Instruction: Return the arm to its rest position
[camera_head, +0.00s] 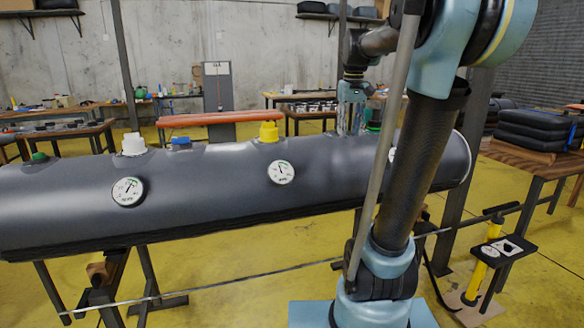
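My arm rises at the right of the head view and bends over at the top, with its wrist hanging down beyond the upright links. My gripper (351,122) points down at the far upper side of the large grey inflatable tube (215,195), near a green cap (375,126). The fingers are small and pale in this view, so I cannot tell their opening or whether they touch the tube. I see no object clearly held in them.
White (133,145), blue (181,143) and yellow (268,132) caps sit along the tube, with gauges (128,191) on its side. A wooden table (535,160) with stacked black items (533,130) stands right. A yellow pump (480,270) is at lower right.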

